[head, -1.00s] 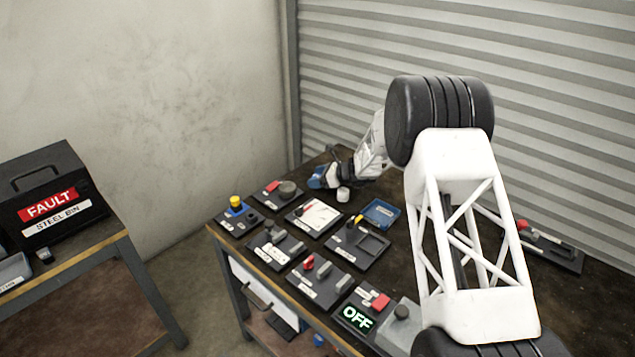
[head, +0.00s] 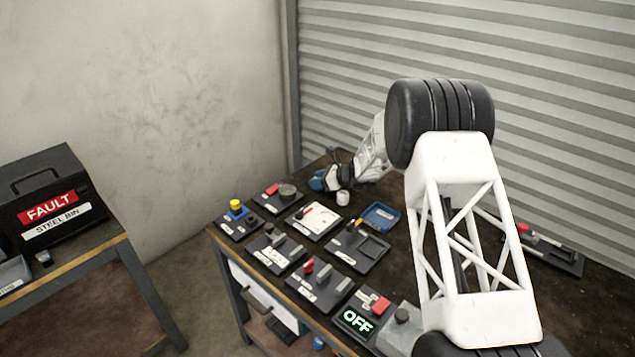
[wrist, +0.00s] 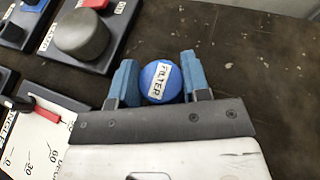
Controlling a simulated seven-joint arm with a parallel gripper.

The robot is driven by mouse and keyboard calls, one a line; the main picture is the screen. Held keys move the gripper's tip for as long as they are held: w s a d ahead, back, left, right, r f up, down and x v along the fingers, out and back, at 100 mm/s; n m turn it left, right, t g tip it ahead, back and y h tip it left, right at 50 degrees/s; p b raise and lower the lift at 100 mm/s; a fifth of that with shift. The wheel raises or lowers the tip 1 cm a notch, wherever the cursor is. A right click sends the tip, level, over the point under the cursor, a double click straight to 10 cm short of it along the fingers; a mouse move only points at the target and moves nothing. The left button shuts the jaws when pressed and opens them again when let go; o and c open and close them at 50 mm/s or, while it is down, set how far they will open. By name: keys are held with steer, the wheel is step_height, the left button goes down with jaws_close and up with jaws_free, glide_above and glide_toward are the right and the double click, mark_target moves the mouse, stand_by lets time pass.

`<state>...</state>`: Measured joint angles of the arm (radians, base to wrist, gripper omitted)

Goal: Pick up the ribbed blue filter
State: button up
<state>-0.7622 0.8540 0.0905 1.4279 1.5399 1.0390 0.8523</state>
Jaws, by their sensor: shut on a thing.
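The blue filter (wrist: 161,82) shows in the wrist view as a round blue top with a white label reading FILTER. It sits between the two blue fingers of my gripper (wrist: 161,84), which is shut on it. In the head view my gripper (head: 318,181) is at the far end of the table, behind the panels. The filter is hard to make out there, as the fingers are also blue. The filter's ribbed side is hidden from the wrist camera. I cannot tell whether the filter touches the table.
Dark panels with knobs, including a grey round knob (wrist: 82,35), lie close by. A blue tray (head: 381,216) is on the table (head: 480,262). A black FAULT steel bin (head: 48,195) stands on the left bench.

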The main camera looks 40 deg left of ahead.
steer(key=shift+r, duration=1.8)
steer(key=s+d, duration=0.3)
steer(key=d, duration=0.1)
steer(key=s+d, duration=0.3)
steer(key=d, duration=0.1)
steer(key=s+d+r, duration=0.1)
steer(key=s+d, duration=0.3)
steer(key=shift+d+r, duration=0.1)
steer(key=shift+d, duration=0.1)
steer(key=shift+r, duration=0.15)
steer(key=shift+w+d+r+m+t, duration=1.5)
steer(key=shift+d+r+m+t, duration=0.75)
steer(key=shift+r, duration=1.75)
steer(key=shift+w+d+r+m+t, duration=1.55)
steer(key=shift+r+m+t, duration=0.8)
steer(key=shift+r, duration=1.65)
steer(key=d+r+m+t+h, duration=0.3)
steer(key=d+r+m+t, duration=0.2)
steer(key=d, duration=0.4)
steer(key=shift+w+d+r+t+h, duration=0.15)
steer(key=shift+w+d+t+h, duration=0.2)
steer(key=shift+t, duration=0.25)
